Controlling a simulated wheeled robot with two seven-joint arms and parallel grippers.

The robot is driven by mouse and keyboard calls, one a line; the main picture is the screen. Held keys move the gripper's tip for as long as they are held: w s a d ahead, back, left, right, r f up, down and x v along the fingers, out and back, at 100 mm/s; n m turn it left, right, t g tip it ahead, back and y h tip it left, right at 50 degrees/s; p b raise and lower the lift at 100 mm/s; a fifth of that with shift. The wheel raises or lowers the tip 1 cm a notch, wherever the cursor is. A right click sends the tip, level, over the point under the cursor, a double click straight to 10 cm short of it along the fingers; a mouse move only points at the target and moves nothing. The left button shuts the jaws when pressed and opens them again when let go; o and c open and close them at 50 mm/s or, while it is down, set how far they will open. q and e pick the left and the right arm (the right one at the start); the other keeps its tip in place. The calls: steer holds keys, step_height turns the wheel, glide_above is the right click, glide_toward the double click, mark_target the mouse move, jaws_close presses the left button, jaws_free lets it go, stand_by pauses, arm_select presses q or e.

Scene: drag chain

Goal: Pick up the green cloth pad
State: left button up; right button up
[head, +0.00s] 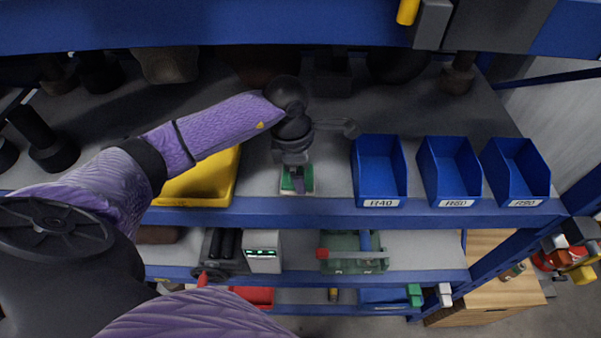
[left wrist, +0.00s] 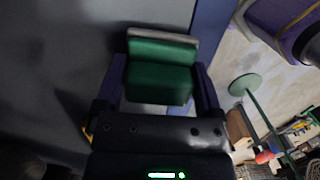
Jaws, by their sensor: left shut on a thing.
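The green cloth pad (head: 288,184) is at the front edge of the upper shelf, left of the blue bins, on or just above a small pale piece (head: 297,193). It also shows in the left wrist view (left wrist: 160,76) as a green block with a pale grey strip along its far edge. My left gripper (head: 298,182) reaches down over the pad from above. In the left wrist view its two dark fingers stand on either side of the pad, shut on it. Whether the pad is clear of the shelf cannot be told. My right gripper is not in view.
A yellow bin (head: 215,185) stands close left of the gripper, partly behind my arm. Blue bins labelled R40 (head: 380,170), R60 (head: 450,170) and R90 (head: 516,172) stand to the right. Dark parts line the back. A blue shelf beam (head: 300,30) crosses above.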

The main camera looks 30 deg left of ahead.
arm_select(q)
step_height(320, 180, up, 2)
steer(key=shift+r+b, duration=0.25)
steer(key=shift+b, duration=0.05)
steer(key=s+d, duration=0.4)
steer(key=s, duration=0.3)
steer(key=s+d+p, duration=0.1)
steer(key=s+d, duration=0.4)
steer(key=s, duration=0.3)
steer(key=shift+s+d+p, duration=0.25)
steer(key=shift+p, duration=0.05)
